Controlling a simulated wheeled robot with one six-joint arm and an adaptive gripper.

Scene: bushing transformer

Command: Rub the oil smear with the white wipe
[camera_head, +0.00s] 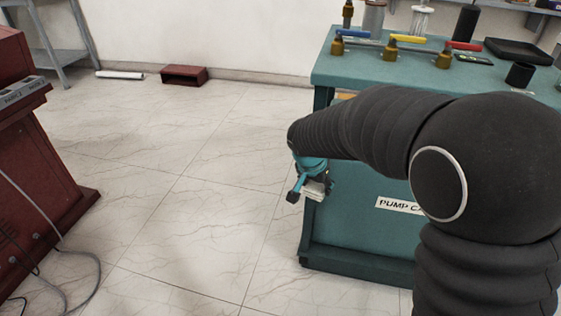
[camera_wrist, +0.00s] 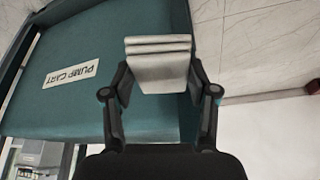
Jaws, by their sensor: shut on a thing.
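My gripper (camera_wrist: 161,90) is shut on the white wipe (camera_wrist: 158,66), a folded pale cloth pinched between its two fingers in the wrist view. In the head view my gripper (camera_head: 308,182) hangs in front of the left edge of the teal pump cart, above the floor, and a small part of the wipe (camera_head: 316,187) shows beside the fingers. I cannot make out an oil smear in either view.
The teal pump cart (camera_head: 345,235) carries valves with coloured handles (camera_head: 397,45), a black cup (camera_head: 520,74) and a black tray (camera_head: 518,50). A red cabinet (camera_head: 40,160) with cables stands at left. A red box (camera_head: 184,75) lies by the wall. The tiled floor between is clear.

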